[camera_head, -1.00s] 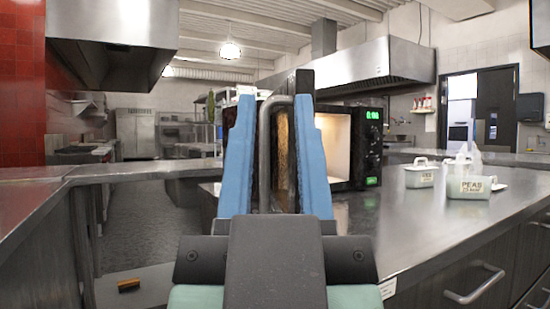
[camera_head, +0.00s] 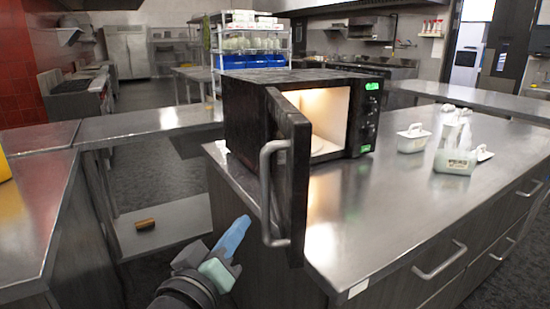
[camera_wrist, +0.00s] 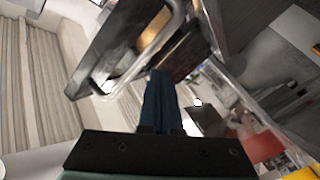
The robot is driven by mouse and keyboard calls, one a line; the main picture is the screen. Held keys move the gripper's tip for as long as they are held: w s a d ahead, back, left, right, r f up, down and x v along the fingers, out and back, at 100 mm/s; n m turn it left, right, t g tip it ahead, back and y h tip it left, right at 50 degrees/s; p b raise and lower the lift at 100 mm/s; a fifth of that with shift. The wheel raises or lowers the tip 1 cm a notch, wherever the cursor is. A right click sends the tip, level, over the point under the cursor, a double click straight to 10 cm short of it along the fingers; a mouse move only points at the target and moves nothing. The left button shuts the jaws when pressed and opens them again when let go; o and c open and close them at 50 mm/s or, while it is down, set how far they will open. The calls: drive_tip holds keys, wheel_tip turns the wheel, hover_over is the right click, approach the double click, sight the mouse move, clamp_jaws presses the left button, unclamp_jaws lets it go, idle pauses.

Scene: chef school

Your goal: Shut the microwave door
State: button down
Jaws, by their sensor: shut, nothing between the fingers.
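The black microwave (camera_head: 250,104) stands on the metal counter, its inside lit. Its door (camera_head: 296,165) is wide open, swung toward me past the counter's front edge, with a curved metal handle (camera_head: 266,195) on it. My gripper (camera_head: 240,228) is low, to the left of the door and apart from it in the head view, with nothing held. In the wrist view my gripper's blue fingers (camera_wrist: 160,85) are together, and the door's handle (camera_wrist: 110,90) shows above and left of them.
The metal counter (camera_head: 410,230) carries white containers (camera_head: 455,155) at right. A left counter (camera_head: 40,220) and a low shelf (camera_head: 165,225) border the floor. A brown block (camera_head: 145,224) lies on the shelf. The counter before the microwave is clear.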

drive_tip(key=s+a+r+n+g+h+p, duration=0.25)
drive_tip(key=s+a+n+h+p, duration=0.35)
drive_tip(key=p, duration=1.3)
approach(290, 201)
drive_tip(key=w, duration=0.4)
drive_tip(key=shift+d+r+n+y+p, duration=0.15)
drive_tip(key=shift+d+p, duration=0.25)
drive_tip(key=shift+d, duration=0.2)
drive_tip(key=shift+d+r+n+y+p, duration=0.15)
drive_tip(key=shift+d+p, duration=0.2)
drive_tip(key=shift+d, duration=0.3)
drive_tip(key=shift+w+d+f, duration=0.15)
drive_tip(key=shift+d+f, duration=0.05)
drive_tip(key=shift+d, duration=0.45)
